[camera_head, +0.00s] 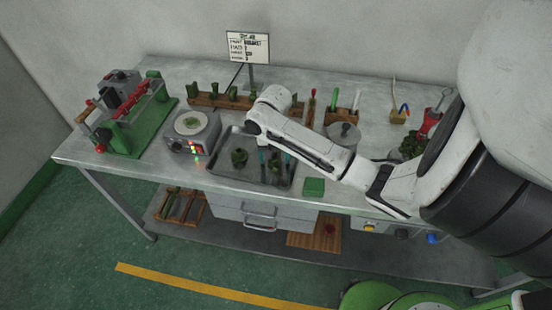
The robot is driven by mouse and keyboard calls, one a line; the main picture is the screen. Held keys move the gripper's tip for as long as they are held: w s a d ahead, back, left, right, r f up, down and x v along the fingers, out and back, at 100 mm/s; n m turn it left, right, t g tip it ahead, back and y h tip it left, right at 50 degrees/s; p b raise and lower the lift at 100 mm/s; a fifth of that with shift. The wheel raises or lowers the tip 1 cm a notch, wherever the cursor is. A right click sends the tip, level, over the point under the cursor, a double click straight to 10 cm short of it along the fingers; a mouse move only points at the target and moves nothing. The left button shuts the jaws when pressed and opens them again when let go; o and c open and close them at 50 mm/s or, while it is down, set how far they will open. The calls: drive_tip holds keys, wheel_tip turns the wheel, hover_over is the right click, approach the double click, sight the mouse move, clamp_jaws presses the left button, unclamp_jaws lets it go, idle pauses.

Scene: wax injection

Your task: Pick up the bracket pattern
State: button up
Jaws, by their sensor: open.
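A grey tray (226,170) on the bench holds dark green wax pieces. One chunky green piece (239,158) stands in its left part. Another dark green piece (274,165) shows in the right part, partly hidden by my arm. Which one is the bracket pattern I cannot tell for sure. My white arm reaches in from the right, its wrist above the tray's back edge. My gripper (275,158) is mostly hidden behind the forearm; two slim teal uprights that look like its fingers are apart, low over the tray's right part. Contact with the piece cannot be made out.
A green clamp fixture (128,135) and a small device with a round dial (192,130) stand left of the tray. A wooden rack (221,100) with green pieces is behind. A lidded pot (343,135) and green block (313,187) are right. A sign (248,47) stands at the back.

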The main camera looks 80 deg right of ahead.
drive_tip(key=c, duration=1.1)
